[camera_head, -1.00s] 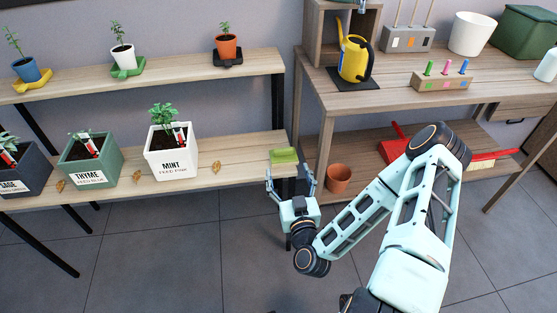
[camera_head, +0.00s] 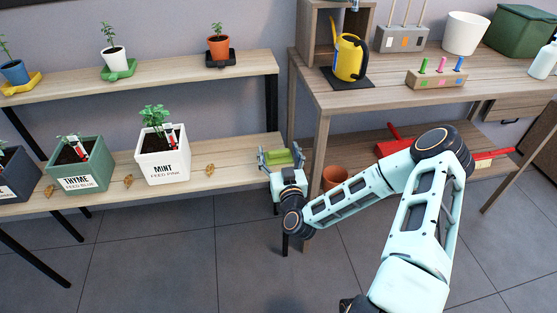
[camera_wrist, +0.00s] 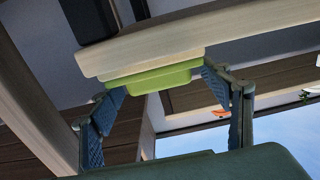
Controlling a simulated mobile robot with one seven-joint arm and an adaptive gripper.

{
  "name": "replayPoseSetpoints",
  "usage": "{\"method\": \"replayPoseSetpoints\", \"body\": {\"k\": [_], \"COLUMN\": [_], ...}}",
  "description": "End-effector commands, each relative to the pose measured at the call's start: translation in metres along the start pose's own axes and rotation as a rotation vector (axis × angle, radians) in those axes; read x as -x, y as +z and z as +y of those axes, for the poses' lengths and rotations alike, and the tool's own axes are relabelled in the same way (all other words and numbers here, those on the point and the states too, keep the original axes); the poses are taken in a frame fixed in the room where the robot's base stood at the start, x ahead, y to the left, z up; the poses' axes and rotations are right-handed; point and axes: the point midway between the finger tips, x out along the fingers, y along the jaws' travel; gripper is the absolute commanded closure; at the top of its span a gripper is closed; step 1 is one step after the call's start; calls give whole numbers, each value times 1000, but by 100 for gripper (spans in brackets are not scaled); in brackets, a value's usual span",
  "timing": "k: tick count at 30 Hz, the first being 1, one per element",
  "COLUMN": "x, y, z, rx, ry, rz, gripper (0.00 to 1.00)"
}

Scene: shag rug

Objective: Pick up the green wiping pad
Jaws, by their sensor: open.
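The green wiping pad (camera_head: 279,156) lies at the right end of the lower plant shelf (camera_head: 225,157), by its front edge. My gripper (camera_head: 281,157) is open, at the shelf's front edge, with one finger to each side of the pad. In the wrist view the pad (camera_wrist: 155,79) shows between and beyond the two spread fingers (camera_wrist: 168,98) of my gripper, beside the pale shelf edge. I see a gap on both sides, and nothing is held. My gripper's body hides part of the shelf edge in the head view.
The mint planter (camera_head: 162,166) stands left of the pad, with dry leaves on the shelf between. The workbench (camera_head: 330,99) and its leg stand close to the right. A terracotta pot (camera_head: 334,177) and a red dustpan (camera_head: 392,146) are on its lower shelf.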

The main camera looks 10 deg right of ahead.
Motion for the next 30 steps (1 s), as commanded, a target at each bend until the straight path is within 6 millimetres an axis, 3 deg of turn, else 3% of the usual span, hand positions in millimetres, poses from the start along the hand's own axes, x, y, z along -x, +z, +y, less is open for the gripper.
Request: {"method": "replayPoseSetpoints", "body": {"k": [5, 17, 25, 30], "x": [0, 0, 0, 0], "y": [0, 0, -2, -13], "z": [0, 0, 0, -1], "rx": [0, 0, 0, 2], "ry": [0, -1, -1, -3], "rz": [0, -1, 0, 1], "gripper": [30, 74, 75, 75]}}
